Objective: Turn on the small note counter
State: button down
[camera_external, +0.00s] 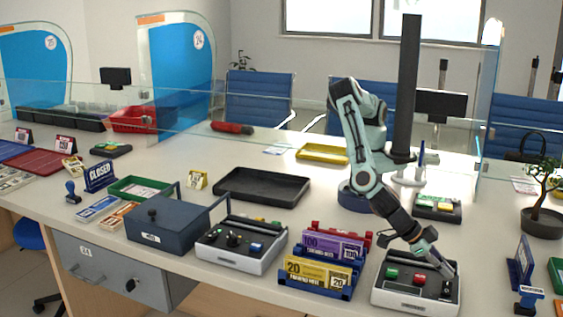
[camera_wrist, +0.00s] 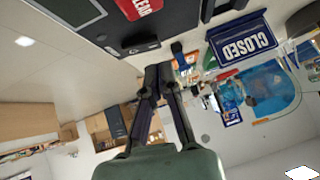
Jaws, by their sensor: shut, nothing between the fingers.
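Two similar pale machines with dark tops stand at the counter's front; I cannot tell by label which is the small note counter. The right machine (camera_external: 397,296) has a green button (camera_external: 392,273), a red button (camera_external: 419,280) and a small black switch (camera_external: 446,287). My gripper (camera_external: 452,271) is shut and empty, pointing down at this machine's right part, close to the switch. Contact cannot be told.
The left machine (camera_external: 236,259) has dark knobs and a handle. Banknote racks (camera_external: 320,275) stand just left of the right machine. A blue stand (camera_external: 522,262) and stamp (camera_external: 528,299) are to its right. A black tray (camera_external: 262,186) lies behind. A dark post rises behind my arm.

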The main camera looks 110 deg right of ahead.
jog(key=shift+d+f, duration=0.1)
jog(key=shift+f, duration=0.6)
jog(key=shift+s, duration=0.1)
jog(key=shift+d+f+t+y, duration=0.1)
jog(key=shift+f+t+y, duration=0.2)
jog(key=shift+w+a+r, duration=0.2)
jog(key=shift+w+a, duration=0.3)
jog(key=shift+a, duration=0.1)
jog(key=r, duration=0.4)
jog(key=shift+s+d+r, duration=0.2)
jog(key=shift+d, duration=0.05)
jog(key=s+d+v, duration=0.1)
jog(key=v, duration=0.8)
jog(key=shift+w+d, duration=0.2)
jog(key=shift+d, duration=0.1)
jog(key=shift+w+r, duration=0.1)
